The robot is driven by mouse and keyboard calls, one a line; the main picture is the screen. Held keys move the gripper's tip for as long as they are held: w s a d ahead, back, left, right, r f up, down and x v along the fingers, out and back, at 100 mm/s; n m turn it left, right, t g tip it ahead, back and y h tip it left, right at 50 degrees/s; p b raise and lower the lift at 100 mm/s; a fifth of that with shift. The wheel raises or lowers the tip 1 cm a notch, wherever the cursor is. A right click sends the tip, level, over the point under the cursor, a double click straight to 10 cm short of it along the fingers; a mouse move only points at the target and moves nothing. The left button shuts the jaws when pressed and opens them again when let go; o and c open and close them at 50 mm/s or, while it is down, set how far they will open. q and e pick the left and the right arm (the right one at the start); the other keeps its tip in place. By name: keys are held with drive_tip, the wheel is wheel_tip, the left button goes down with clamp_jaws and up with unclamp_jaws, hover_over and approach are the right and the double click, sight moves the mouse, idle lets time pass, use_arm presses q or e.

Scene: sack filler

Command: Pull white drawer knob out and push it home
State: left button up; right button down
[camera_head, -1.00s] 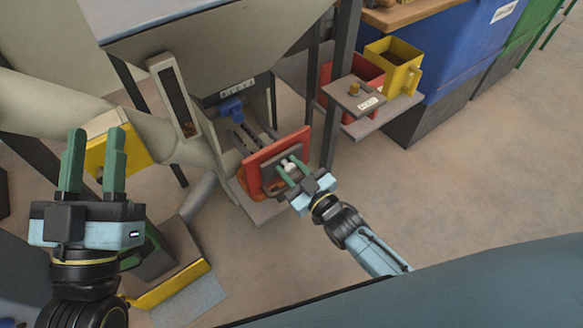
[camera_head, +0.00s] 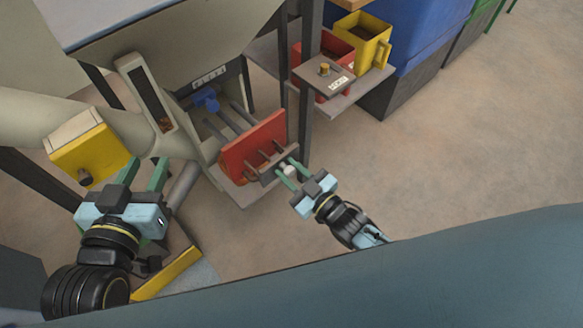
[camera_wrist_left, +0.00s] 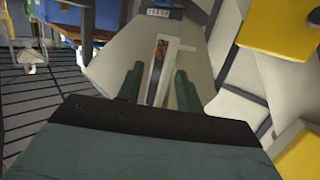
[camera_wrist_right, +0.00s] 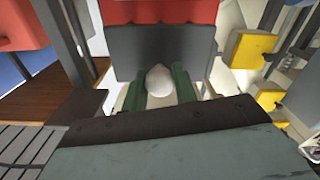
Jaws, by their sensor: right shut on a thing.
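The white drawer knob (camera_head: 288,170) is on the front of a drawer with a red panel (camera_head: 252,146) and a dark grey plate (camera_head: 277,165). The drawer stands out from the filler's housing on dark rails. My right gripper (camera_head: 287,173) is shut on the knob; in the right wrist view the white knob (camera_wrist_right: 159,82) sits between the green fingers (camera_wrist_right: 158,90). My left gripper (camera_head: 144,176) is open and empty, in front of the filler at the left. In the left wrist view its green fingers (camera_wrist_left: 160,90) stand apart.
A yellow box (camera_head: 92,152) on the pale pipe is near my left gripper. A dark post (camera_head: 308,90) stands right of the drawer. A shelf (camera_head: 350,106) holds a red bin (camera_head: 322,56) and a yellow bin (camera_head: 363,40). The floor at the right is clear.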

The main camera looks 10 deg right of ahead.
drive_tip(key=c, duration=1.1)
unclamp_jaws()
drive_tip(key=p+v, duration=0.2)
drive_tip(key=v, duration=0.4)
drive_tip(key=shift+s, duration=0.1)
drive_tip(key=p, duration=0.2)
approach(292, 174)
drive_tip(key=shift+v, duration=1.45)
use_arm(q)
drive_tip(key=s+a+f+g+y, duration=0.3)
drive_tip(key=s+a+f+g, duration=0.2)
drive_tip(key=s+f+g, duration=0.5)
drive_tip(key=shift+s+a+f+n, duration=0.3)
drive_tip(key=shift+s+f+n, duration=0.1)
drive_tip(key=shift+s, duration=0.25)
